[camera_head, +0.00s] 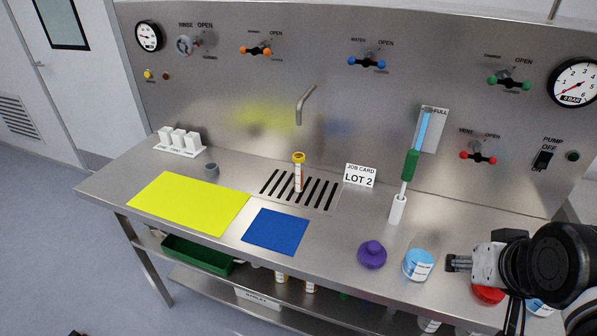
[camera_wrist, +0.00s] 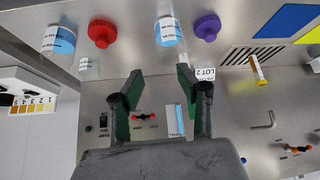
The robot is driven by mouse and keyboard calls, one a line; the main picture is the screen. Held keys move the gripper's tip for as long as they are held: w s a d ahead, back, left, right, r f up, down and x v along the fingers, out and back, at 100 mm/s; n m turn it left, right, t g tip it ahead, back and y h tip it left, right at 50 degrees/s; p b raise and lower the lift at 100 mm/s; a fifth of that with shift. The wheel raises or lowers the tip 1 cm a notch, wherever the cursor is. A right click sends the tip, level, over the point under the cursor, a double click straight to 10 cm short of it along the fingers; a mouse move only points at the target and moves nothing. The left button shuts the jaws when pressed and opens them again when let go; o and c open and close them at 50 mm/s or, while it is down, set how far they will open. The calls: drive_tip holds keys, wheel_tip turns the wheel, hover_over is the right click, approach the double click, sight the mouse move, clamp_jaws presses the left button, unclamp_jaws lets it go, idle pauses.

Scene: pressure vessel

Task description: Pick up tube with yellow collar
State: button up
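The tube with the yellow collar (camera_head: 298,174) stands upright on the slotted drain grate (camera_head: 320,198), below a bent metal spout. It also shows in the wrist view (camera_wrist: 258,70), at the right, well away from my fingers. My gripper (camera_head: 450,263) is at the right of the bench, beside a blue-and-white jar and far to the right of the tube. In the wrist view my gripper (camera_wrist: 160,82) has its two dark green fingers wide apart, with nothing held between them.
A purple knobbed object (camera_head: 372,254), the jar (camera_head: 418,264), a red lid (camera_head: 487,294) and a white-based green column (camera_head: 398,208) stand on the bench. The job card (camera_head: 360,175) is right of the tube. Yellow (camera_head: 190,203) and blue (camera_head: 275,231) mats lie flat in front.

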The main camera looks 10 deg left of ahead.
drive_tip(key=o, duration=0.3)
drive_tip(key=shift+w, duration=0.1)
